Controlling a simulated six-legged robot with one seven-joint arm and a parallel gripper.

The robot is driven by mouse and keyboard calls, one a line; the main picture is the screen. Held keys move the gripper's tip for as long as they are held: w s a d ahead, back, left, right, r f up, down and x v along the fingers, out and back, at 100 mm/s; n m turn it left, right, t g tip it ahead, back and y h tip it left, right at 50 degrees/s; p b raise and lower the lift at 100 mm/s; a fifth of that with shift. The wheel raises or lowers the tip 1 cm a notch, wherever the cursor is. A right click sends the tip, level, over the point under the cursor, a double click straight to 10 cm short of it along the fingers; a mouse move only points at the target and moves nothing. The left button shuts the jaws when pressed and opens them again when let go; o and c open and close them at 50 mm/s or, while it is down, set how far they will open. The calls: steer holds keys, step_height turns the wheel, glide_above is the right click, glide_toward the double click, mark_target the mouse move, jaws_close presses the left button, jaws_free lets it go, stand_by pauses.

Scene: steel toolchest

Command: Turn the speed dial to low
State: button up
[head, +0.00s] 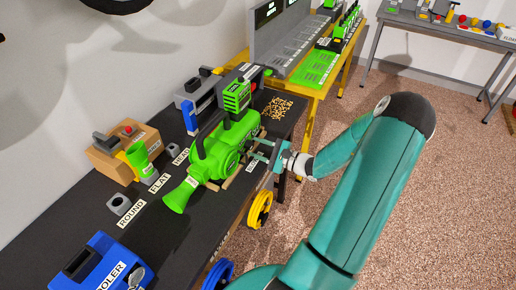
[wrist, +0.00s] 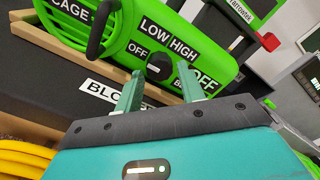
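The green blower (head: 215,155) lies on a wooden rest on the dark bench, its nozzle toward the front left. In the wrist view, its green side (wrist: 135,30) carries the labels OFF, LOW and HIGH. A small dark dial (wrist: 158,67) shows just below and right of these labels; which label it points to cannot be made out. My gripper (wrist: 160,72) is open, with one teal fingertip to each side of the dial in the picture. Whether the fingers touch it cannot be told. In the head view my gripper (head: 262,155) is close at the blower's right side.
A label starting BLO (wrist: 112,90) is on the bench's front edge. A cardboard box (head: 122,150), nozzle pieces (head: 120,204) and a blue cooler (head: 100,265) stand on the dark bench (head: 165,225). Yellow discs (head: 260,210) are beside the bench. The floor at right is clear.

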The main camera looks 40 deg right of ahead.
steer(key=shift+w, duration=0.15)
steer(key=shift+a, duration=0.1)
steer(key=c, duration=0.7)
steer(key=shift+m, duration=0.4)
steer(key=m, duration=0.5)
steer(key=shift+m, duration=0.3)
steer(key=m, duration=0.5)
steer(key=shift+m, duration=0.4)
